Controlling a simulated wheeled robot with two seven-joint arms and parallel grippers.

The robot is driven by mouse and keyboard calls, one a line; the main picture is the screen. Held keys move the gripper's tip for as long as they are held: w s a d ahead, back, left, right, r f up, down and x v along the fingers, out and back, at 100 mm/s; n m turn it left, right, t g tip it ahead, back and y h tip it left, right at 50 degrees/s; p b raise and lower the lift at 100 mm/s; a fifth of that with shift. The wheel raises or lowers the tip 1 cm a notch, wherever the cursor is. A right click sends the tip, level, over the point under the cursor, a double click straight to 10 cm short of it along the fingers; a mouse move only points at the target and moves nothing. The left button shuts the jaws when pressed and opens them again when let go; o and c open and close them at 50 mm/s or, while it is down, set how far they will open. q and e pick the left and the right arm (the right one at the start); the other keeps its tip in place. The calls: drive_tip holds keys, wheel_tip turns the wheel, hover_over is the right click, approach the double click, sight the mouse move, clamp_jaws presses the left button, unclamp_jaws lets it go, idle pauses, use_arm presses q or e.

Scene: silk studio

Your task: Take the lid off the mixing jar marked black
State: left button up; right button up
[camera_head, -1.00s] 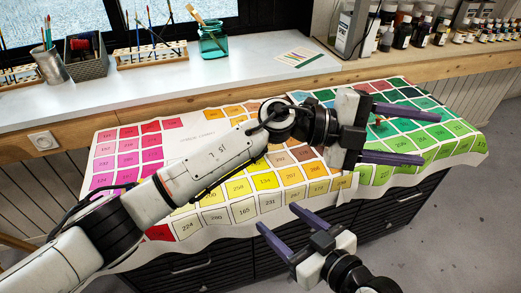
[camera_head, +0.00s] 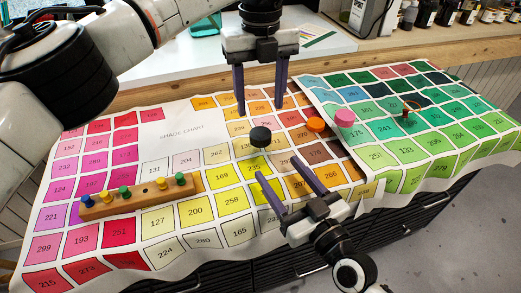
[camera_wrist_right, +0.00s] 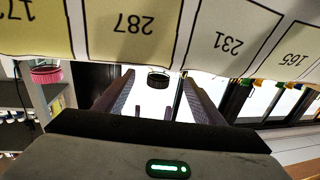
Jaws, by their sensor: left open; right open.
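A jar with a black lid (camera_head: 260,137) stands upright on the shade chart, near its middle. Its black lid also shows in the right wrist view (camera_wrist_right: 158,80), between the finger tips in the picture. I cannot read any mark on it. My left gripper (camera_head: 259,110) is open, fingers pointing down, empty, just above and behind the black lid. My right gripper (camera_head: 280,168) is open and empty, in front of the jar, its fingers (camera_wrist_right: 159,100) pointing toward it. An orange lid (camera_head: 315,125) and a pink lid (camera_head: 344,117) stand to the right.
The shade chart (camera_head: 180,132) covers the worktop. A wooden block with coloured pegs (camera_head: 139,198) lies at the left. A green chart (camera_head: 395,155) spreads to the right, with a small object with an orange ring (camera_head: 406,113) on it. Bottles (camera_head: 428,14) line the back shelf.

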sight(266, 153)
use_arm(q)
drive_tip(key=shift+s, duration=0.1)
use_arm(e)
drive_tip(key=x, duration=1)
drive_tip(key=shift+r, duration=0.15)
drive_tip(key=shift+c, duration=0.3)
